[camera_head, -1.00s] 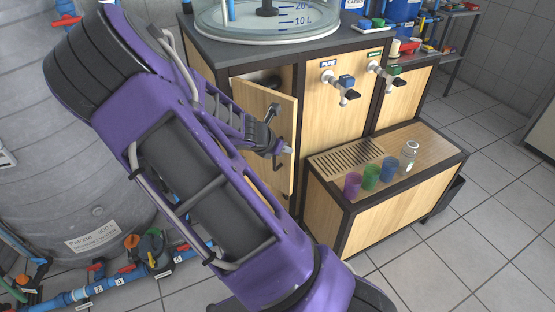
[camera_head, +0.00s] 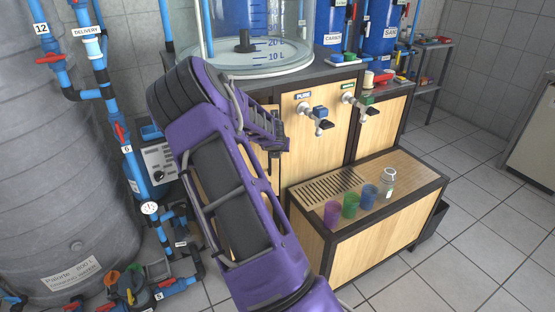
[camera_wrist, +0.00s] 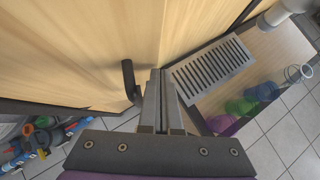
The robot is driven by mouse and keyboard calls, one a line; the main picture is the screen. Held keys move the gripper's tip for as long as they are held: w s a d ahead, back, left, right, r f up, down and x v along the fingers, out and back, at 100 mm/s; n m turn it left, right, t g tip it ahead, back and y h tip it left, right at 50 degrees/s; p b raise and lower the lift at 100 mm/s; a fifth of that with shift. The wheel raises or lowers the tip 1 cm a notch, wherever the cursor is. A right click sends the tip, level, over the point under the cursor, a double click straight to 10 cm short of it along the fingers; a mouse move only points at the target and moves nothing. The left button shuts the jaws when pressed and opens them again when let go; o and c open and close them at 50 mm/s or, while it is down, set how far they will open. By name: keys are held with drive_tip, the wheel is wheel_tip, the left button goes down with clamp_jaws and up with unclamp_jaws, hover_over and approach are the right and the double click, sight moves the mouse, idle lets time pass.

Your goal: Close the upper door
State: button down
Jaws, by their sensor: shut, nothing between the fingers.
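The upper door is a light wooden panel; in the head view only a strip of the door (camera_head: 262,163) shows behind my arm. In the wrist view the door (camera_wrist: 70,45) fills the upper left, with a dark bar handle (camera_wrist: 129,80) near its right edge. It looks swung in near the cabinet front; whether it is fully flush, I cannot tell. My gripper (camera_head: 284,144) is shut and empty, in front of the cabinet by the door's handle side. In the wrist view its fingertips (camera_wrist: 161,74) lie just right of the handle; contact is unclear.
A low wooden bench (camera_head: 388,228) with a drain grate, several coloured cups and a glass jar stands to the right. Taps (camera_head: 318,118) stick out of the cabinet front above it. Blue pipes (camera_head: 135,165) and a large grey tank (camera_head: 60,150) stand left.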

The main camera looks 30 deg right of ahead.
drive_tip(key=shift+w+d+n+t+y, duration=0.2)
drive_tip(key=shift+w+d+n+y, duration=0.25)
drive_tip(key=shift+w, duration=0.4)
drive_tip(key=shift+w+d+n+t+y, duration=0.2)
drive_tip(key=shift+w+d+n, duration=0.3)
drive_tip(key=shift+w, duration=0.4)
drive_tip(key=shift+w+d+n+t+y, duration=0.2)
drive_tip(key=shift+w+d+n+y, duration=0.15)
drive_tip(key=shift+w+n, duration=0.35)
drive_tip(key=shift+w, duration=0.15)
